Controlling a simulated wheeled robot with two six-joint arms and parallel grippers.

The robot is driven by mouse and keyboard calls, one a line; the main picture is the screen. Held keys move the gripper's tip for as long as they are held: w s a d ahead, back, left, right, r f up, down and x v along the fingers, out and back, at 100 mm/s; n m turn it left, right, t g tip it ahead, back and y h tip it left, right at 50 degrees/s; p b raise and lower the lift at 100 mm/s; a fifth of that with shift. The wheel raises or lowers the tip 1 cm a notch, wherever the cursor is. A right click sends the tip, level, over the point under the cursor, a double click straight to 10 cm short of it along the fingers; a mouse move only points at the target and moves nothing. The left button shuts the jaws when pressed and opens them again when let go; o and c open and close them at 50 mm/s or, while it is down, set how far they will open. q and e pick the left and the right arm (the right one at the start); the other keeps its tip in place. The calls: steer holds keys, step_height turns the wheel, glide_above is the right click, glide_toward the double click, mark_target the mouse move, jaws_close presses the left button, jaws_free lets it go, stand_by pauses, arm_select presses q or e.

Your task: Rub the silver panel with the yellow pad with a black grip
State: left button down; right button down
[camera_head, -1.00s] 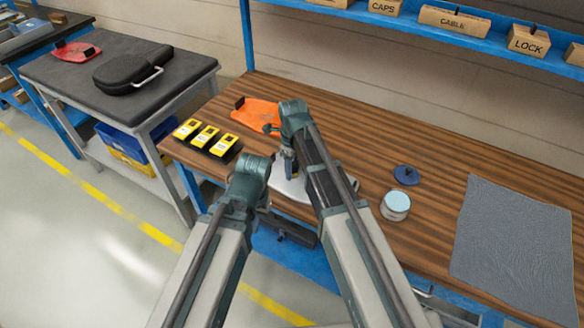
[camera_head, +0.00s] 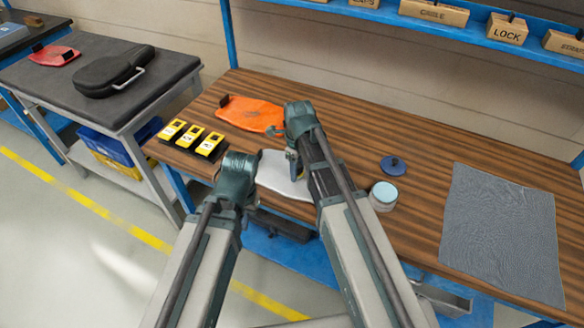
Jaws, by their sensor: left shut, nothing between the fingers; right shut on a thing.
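The silver panel (camera_head: 276,172) lies flat on the wooden bench near its front edge, partly covered by my arms. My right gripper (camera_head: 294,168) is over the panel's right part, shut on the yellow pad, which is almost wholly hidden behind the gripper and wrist. I cannot tell whether the pad touches the panel. My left gripper (camera_head: 246,196) is shut and empty at the panel's left, by the bench's front edge; its fingers are mostly hidden by its wrist.
An orange panel (camera_head: 247,114) lies behind on the bench (camera_head: 400,140). Several yellow-and-black devices (camera_head: 190,137) stand left. A tin (camera_head: 383,197), a blue lid (camera_head: 393,166) and a grey cloth (camera_head: 503,232) lie right. A side table (camera_head: 110,105) holds a black case (camera_head: 113,72).

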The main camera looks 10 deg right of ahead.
steer(key=shift+s+d+f, duration=0.1)
steer(key=shift+s+d, duration=0.35)
steer(key=shift+d, duration=0.2)
steer(key=shift+d, duration=0.1)
steer(key=shift+s+d, duration=0.5)
steer(key=shift+d, duration=0.3)
steer(key=shift+s+d, duration=0.45)
steer(key=shift+d, duration=0.35)
step_height(320, 180, up, 6)
steer(key=p, duration=0.6)
steer(key=shift+a, duration=0.1)
step_height(320, 180, up, 3)
steer(key=p, duration=0.3)
